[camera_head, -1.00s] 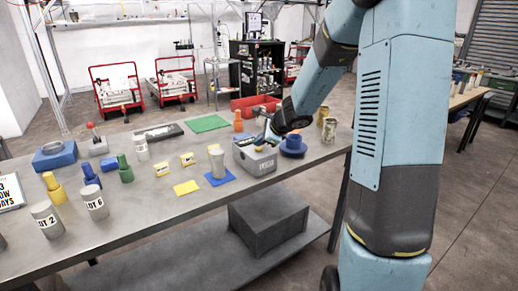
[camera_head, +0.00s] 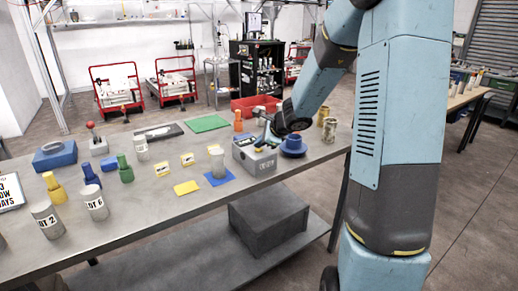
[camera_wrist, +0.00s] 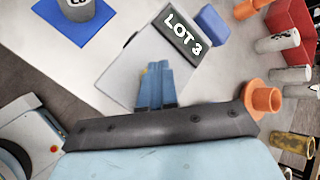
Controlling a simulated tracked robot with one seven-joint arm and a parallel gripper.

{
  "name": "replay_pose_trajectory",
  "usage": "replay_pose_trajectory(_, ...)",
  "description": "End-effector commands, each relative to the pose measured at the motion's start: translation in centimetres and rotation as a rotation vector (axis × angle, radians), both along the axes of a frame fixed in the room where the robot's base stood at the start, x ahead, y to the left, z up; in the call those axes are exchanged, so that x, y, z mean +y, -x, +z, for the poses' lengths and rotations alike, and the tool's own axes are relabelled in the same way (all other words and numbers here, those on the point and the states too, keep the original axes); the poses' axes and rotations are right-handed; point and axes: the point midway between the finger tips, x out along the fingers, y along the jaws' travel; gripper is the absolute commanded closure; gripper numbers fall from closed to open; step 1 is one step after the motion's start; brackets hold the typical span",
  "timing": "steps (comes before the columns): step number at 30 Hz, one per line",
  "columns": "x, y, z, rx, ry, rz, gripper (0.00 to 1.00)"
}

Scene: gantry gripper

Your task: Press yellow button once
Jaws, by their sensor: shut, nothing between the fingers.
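A grey box (camera_head: 254,156) stands on the table beneath my gripper in the head view. In the wrist view its pale top (camera_wrist: 125,72) carries a dark LOT 3 label (camera_wrist: 180,38). A small yellow spot, likely the yellow button (camera_wrist: 145,71), shows at the left edge of my fingertips, partly hidden by them. My gripper (camera_wrist: 156,70) is shut and empty, its blue fingers side by side over the box top. In the head view my gripper (camera_head: 264,134) is at the box top. I cannot tell whether the fingertips touch the button.
A grey cylinder (camera_head: 217,162) on a blue mat (camera_head: 220,179) stands left. A red bin (camera_head: 250,106) and an orange piece (camera_head: 238,121) are behind. Brass cans (camera_head: 329,128) stand at the right.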

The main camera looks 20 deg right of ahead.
Motion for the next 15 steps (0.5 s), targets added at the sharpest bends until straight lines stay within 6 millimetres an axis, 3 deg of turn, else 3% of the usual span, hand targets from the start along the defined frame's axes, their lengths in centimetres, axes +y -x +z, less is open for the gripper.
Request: replay_pose_trajectory(15,0.0,0.0,1.8,0.000,0.000,0.000,1.00)
